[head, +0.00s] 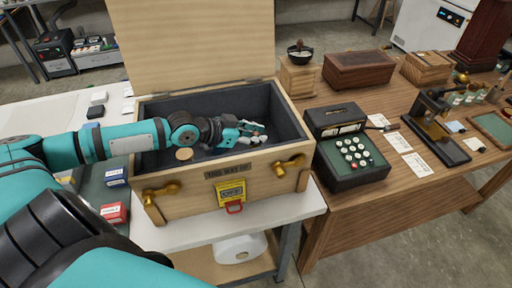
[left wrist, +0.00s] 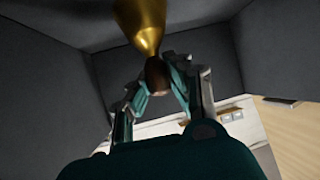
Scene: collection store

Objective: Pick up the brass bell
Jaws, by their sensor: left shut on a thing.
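The brass bell (left wrist: 143,25) shows at the top of the left wrist view, with a golden flared body and a short dark brown handle (left wrist: 157,75). My left gripper (left wrist: 160,82) is shut on the handle, its fingers on both sides of it. In the head view my left gripper (head: 250,132) reaches from the left into an open wooden crate (head: 205,200) with dark lining. I cannot make out the bell in the head view; the gripper and arm hide it. My right gripper is not in view.
The crate's raised lid (head: 195,45) stands behind my arm, and its walls surround the gripper. A dark green keyed machine (head: 352,155) stands close right on a wooden table (head: 375,205) with boxes and cards.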

